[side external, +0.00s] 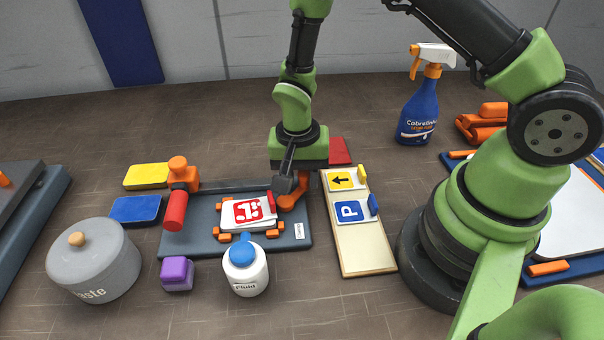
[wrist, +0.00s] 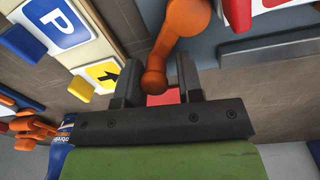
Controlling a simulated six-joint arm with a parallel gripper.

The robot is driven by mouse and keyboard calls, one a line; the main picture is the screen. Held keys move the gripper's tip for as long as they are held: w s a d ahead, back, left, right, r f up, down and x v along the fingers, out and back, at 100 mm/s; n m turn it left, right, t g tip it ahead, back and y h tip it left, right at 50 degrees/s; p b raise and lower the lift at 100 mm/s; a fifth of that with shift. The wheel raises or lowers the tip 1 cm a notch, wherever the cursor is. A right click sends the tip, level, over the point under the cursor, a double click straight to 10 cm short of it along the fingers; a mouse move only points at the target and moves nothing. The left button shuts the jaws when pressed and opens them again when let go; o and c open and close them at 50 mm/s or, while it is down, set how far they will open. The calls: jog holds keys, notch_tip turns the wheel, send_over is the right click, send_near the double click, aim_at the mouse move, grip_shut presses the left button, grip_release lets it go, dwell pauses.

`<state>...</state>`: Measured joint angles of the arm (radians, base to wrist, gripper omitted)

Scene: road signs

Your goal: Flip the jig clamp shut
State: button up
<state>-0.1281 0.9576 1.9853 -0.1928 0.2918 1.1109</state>
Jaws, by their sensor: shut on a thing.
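The jig (side external: 200,240) is a dark blue-grey board with small orange corner blocks. A white sign plate (side external: 232,222) with a red symbol lies between the blocks. The orange jig clamp (side external: 294,199) stands at the board's back right corner, partly hidden by my gripper (side external: 287,184). In the wrist view the clamp's orange lever (wrist: 181,25) ends in a round knob between the two dark fingers of my gripper (wrist: 157,80). The fingers are closed on this lever. The lever looks raised off the sign plate, though its exact angle is hard to tell.
A wooden tray (side external: 365,258) with two signs lies right of the jig. A white bottle (side external: 246,278) with a blue cap and a purple block (side external: 177,274) stand in front. A red-handled orange tool (side external: 177,180) lies at its left edge. A grey pot (side external: 92,268) stands front left.

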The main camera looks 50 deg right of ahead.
jog(key=shift+n, duration=0.5)
jog(key=shift+w+a+n, duration=0.15)
jog(key=shift+w+n, duration=0.15)
jog(key=shift+n, duration=0.45)
jog(key=shift+w+a+n, duration=0.15)
jog(key=shift+w+n, duration=0.15)
jog(key=shift+n, duration=0.45)
jog(key=shift+w+a+n, duration=0.2)
jog(key=shift+w+n, duration=0.15)
jog(key=shift+n, duration=0.65)
jog(key=o, duration=0.8)
jog(key=shift+w, duration=0.1)
jog(key=shift+a+r, duration=0.2)
jog(key=shift+r, duration=3.75)
jog(key=shift+c, duration=0.2)
